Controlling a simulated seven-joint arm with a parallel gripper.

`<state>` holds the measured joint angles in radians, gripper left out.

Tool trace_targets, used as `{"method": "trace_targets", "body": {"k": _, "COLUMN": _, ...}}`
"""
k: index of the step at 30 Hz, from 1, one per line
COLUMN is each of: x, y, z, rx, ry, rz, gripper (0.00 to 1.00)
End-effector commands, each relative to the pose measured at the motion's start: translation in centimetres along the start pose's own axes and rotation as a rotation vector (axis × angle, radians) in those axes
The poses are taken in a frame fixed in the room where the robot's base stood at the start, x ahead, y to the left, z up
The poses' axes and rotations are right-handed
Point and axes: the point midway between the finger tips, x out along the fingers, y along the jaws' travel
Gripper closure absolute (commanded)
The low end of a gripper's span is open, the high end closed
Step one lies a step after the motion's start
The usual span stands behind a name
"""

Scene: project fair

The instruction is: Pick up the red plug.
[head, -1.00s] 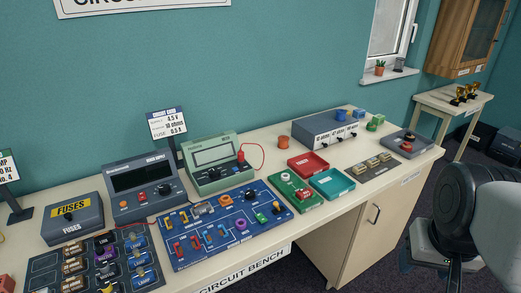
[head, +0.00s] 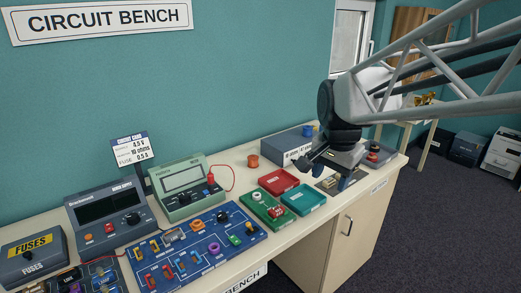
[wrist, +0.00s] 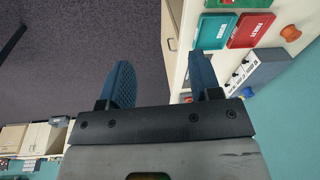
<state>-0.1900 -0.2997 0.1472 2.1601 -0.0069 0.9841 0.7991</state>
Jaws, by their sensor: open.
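A small red plug (head: 210,178) stands upright on the right side of the green meter (head: 182,187) in the head view, with a thin red lead looping to the right. My gripper (head: 328,172) is well to its right, above the right part of the bench near the grey box. In the wrist view my gripper (wrist: 161,66) has its two blue fingers apart with nothing between them. The plug does not show in the wrist view.
A red tray (head: 278,182), a teal tray (head: 303,199) and a green board (head: 268,210) lie between the meter and my gripper. A blue circuit board (head: 190,262) is in front of the meter. An orange spool (head: 253,161) stands behind the trays.

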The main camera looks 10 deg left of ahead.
Motion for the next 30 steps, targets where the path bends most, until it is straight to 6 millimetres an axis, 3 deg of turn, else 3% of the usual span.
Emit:
{"method": "trace_targets", "body": {"k": 1, "x": 0.3, "y": -1.6, "z": -0.5, "rx": 0.029, "ry": -0.007, "rz": 0.004, "gripper": 0.42}}
{"method": "trace_targets", "body": {"k": 15, "x": 3.4, "y": -15.4, "z": -3.5, "rx": 0.361, "ry": -0.042, "rz": 0.037, "gripper": 0.42}}
{"method": "trace_targets", "body": {"k": 30, "x": 9.7, "y": -30.6, "z": -3.0, "rx": 0.712, "ry": -0.057, "rz": 0.090, "gripper": 0.42}}
